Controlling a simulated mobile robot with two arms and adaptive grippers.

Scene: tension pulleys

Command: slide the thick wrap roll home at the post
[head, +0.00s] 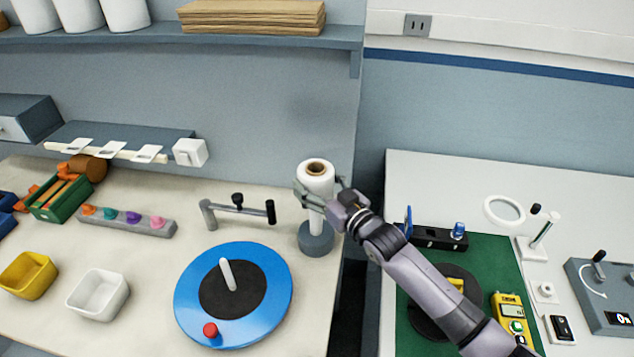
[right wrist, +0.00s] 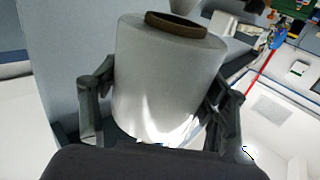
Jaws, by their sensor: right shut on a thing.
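The thick wrap roll (head: 317,180) is a white cylinder with a brown core, standing about upright above the post in the head view. My right gripper (head: 324,196) is shut on its sides, and the right wrist view shows a finger on each side of the roll (right wrist: 168,80). The white post (head: 316,222) rises from a round grey base (head: 316,241) directly under the roll. The roll hides the post's top, so I cannot tell whether the post is inside the core. A clear length of post shows between roll and base. My left gripper is out of view.
A blue turntable (head: 262,311) with an upright white peg stands left of the base, and a grey bracket with a black handle (head: 270,212) stands behind it. A dark gap separates this bench from the right bench with its green mat (head: 485,262).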

